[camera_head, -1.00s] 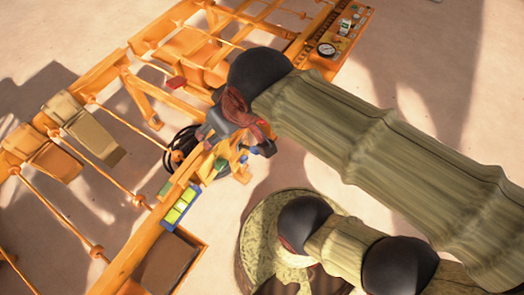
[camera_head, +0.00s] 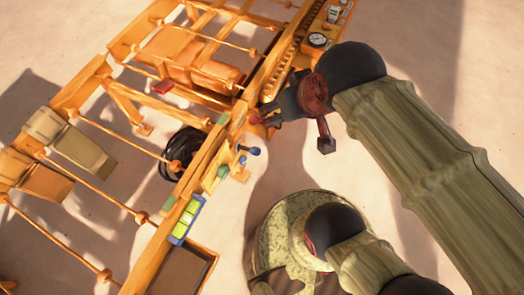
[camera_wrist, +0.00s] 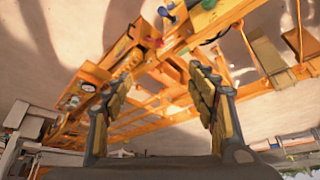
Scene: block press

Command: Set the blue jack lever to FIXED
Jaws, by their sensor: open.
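Two blue knobs stick out from the right side of the orange frame in the head view: a larger dark blue knob (camera_head: 254,151) and a smaller blue one (camera_head: 243,160). I cannot tell which is the jack lever, and no FIXED marking is readable. Blue ends also show at the top of the wrist view (camera_wrist: 168,13). My gripper (camera_head: 264,115) is above and right of these knobs in the head view, near a red knob and apart from the blue ones. In the wrist view, my gripper (camera_wrist: 160,75) has its fingers wide apart with nothing held.
A panel with a round gauge (camera_head: 318,40) is at the upper right of the frame. A blue-edged box with yellow-green cells (camera_head: 186,220) sits lower on the rail. A black coiled cable (camera_head: 180,150) lies left of the rail.

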